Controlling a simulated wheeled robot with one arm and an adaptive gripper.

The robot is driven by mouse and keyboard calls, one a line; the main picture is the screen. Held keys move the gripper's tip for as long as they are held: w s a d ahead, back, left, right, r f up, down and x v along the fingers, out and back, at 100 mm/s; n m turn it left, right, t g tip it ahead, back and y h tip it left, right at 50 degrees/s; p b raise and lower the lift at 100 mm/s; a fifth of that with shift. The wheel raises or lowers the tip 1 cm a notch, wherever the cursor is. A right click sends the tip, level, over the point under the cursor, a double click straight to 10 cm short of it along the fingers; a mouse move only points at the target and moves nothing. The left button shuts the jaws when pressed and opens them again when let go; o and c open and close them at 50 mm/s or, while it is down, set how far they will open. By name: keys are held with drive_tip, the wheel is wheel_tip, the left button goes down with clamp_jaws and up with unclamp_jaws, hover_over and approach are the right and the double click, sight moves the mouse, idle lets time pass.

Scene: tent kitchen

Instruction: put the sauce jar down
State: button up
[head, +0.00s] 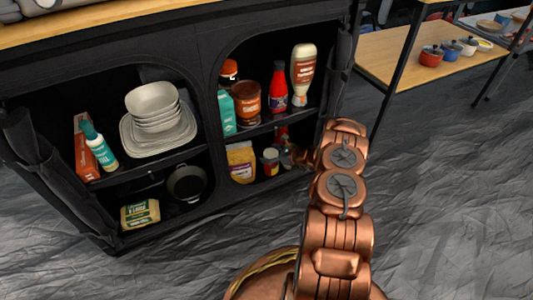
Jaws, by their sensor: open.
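My copper-coloured arm reaches from the bottom of the head view to the right compartment of the black shelf unit. My gripper (295,155) is small in the picture and partly hidden by my wrist; it is open, at the front of the lower right shelf. A small red, white and yellow container (270,161) stands just left of it on that shelf. A red item (281,134) shows above and behind, partly hidden. A brown-orange jar with a label (246,103) stands on the upper right shelf. I cannot tell for certain which of these is the sauce jar.
The upper right shelf also holds a red bottle (278,87), a white-brown bottle (303,72) and a teal carton (227,113). A yellow bag (241,162) stands left of the small container. The floor to the right is clear.

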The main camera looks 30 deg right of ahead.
drive_tip(key=p+v, duration=0.2)
drive_tip(key=v, duration=0.8)
drive_tip(key=shift+p, duration=0.4)
drive_tip(key=shift+s+d, duration=0.1)
drive_tip(key=shift+s, duration=0.05)
